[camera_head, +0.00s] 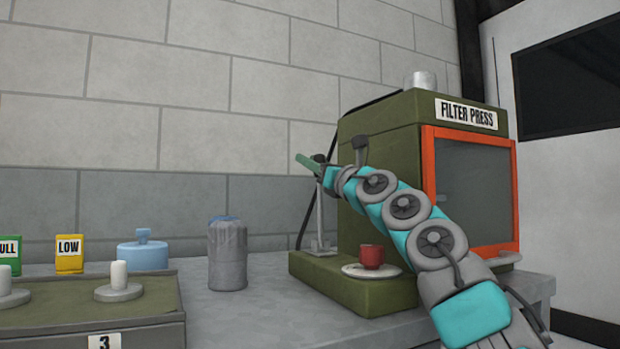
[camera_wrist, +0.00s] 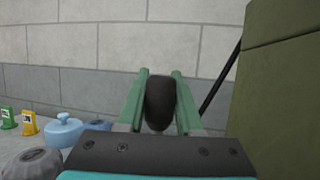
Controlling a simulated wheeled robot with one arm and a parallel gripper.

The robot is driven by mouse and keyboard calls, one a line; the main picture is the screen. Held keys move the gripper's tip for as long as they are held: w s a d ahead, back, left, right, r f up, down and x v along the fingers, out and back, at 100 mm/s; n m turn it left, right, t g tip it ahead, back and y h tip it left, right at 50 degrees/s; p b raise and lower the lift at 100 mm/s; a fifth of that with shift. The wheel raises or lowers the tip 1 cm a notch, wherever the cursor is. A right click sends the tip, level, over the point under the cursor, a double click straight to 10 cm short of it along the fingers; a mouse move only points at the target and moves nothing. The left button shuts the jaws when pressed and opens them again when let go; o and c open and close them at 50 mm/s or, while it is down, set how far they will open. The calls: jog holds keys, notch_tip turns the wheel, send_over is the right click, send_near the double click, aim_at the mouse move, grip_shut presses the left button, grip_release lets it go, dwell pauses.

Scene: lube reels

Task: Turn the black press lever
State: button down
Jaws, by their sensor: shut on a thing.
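The olive-green filter press (camera_head: 385,150) stands on the bench against the wall, its side also at the right of the wrist view (camera_wrist: 285,90). The black press lever (camera_wrist: 160,102) has a rounded end between the two green fingers of my gripper (camera_wrist: 160,98), which are shut on it. In the head view, my gripper (camera_head: 307,163) reaches to the left side of the press. Only a small dark part of the lever (camera_head: 319,158) shows there; my arm hides much of the press front.
A red cup (camera_head: 371,256) sits on a white saucer (camera_head: 350,270) at the press base, below my arm. To the left stand a grey canister (camera_head: 228,255), a blue lidded pot (camera_head: 143,250) and a tray marked 3 (camera_head: 150,310). Some bench between canister and press is clear.

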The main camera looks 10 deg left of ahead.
dwell(0.3)
jog(key=c, duration=0.6)
grip_release()
jog(key=shift+d, duration=0.1)
jog(key=b, duration=0.7)
send_over(320, 200)
jog(key=s+d, duration=0.3)
jog(key=shift+w+f, duration=0.15)
jog(key=shift+f, duration=0.65)
jog(key=shift+w+f, duration=0.1)
jog(key=shift+f, duration=0.65)
